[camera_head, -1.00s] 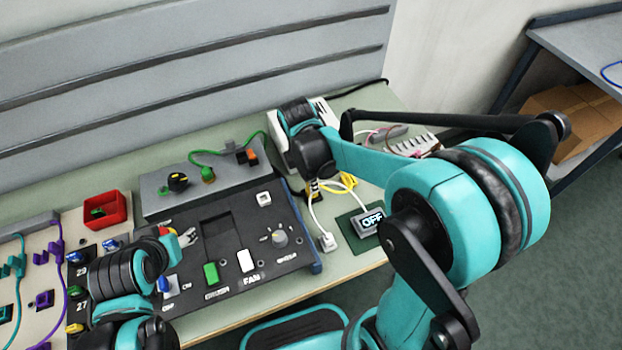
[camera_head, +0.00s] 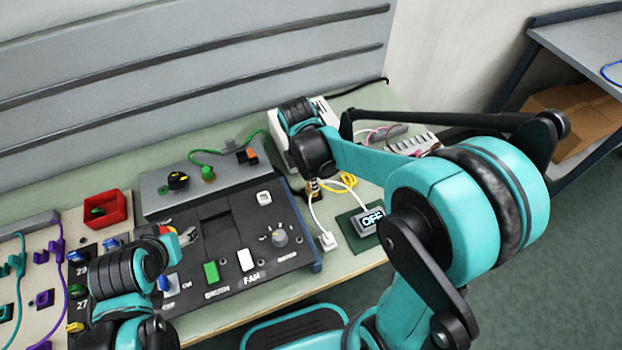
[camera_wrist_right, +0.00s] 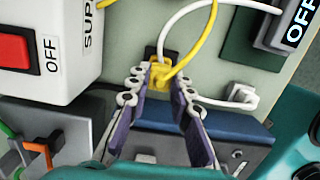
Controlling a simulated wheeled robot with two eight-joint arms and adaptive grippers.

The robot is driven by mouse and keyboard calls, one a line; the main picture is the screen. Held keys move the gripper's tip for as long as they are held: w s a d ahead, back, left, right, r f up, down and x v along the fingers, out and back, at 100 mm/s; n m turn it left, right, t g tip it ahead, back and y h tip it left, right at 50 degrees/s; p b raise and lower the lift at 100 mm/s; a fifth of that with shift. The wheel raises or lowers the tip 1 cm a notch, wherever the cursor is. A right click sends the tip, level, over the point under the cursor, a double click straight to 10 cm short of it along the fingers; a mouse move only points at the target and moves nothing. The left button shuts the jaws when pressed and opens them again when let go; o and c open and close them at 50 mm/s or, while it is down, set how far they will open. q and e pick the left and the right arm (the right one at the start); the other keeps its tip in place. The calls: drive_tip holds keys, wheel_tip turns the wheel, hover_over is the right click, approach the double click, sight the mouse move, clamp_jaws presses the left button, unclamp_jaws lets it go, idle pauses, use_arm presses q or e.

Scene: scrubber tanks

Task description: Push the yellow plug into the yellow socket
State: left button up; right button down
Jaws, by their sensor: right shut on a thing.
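My right gripper (camera_wrist_right: 162,86) is shut on the yellow plug (camera_wrist_right: 161,77), with a dark finger on each side of it. A yellow cable (camera_wrist_right: 205,45) runs up from the plug. A black part (camera_wrist_right: 166,55) sits just behind it; I cannot tell whether the two are joined. In the head view the right gripper (camera_head: 314,188) is small beside the panel's right edge. My left arm (camera_head: 128,272) reaches over the panel's left side; its fingertips are not clear.
The black control panel (camera_head: 215,225) has several switches and a knob. A white supply box (camera_wrist_right: 45,45) with a red switch stands close to the right gripper. A white plug (camera_head: 327,241) and an OFF display (camera_head: 369,221) lie to the right. A red bin (camera_head: 105,209) is at left.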

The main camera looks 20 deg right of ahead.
use_arm(q)
drive_tip(key=shift+f, duration=0.15)
use_arm(e)
drive_tip(key=shift+f, duration=0.2)
use_arm(q)
drive_tip(key=shift+f+b, duration=0.6)
drive_tip(key=shift+b, duration=0.1)
use_arm(e)
drive_tip(key=shift+f, duration=0.75)
drive_tip(key=c, duration=0.8)
unclamp_jaws()
drive_tip(key=shift+r, duration=0.1)
wheel_tip(320, 180, up, 9)
drive_tip(key=p, duration=0.7)
drive_tip(key=shift+f, duration=0.2)
use_arm(q)
wheel_tip(320, 180, up, 7)
use_arm(e)
drive_tip(key=shift+f, duration=0.1)
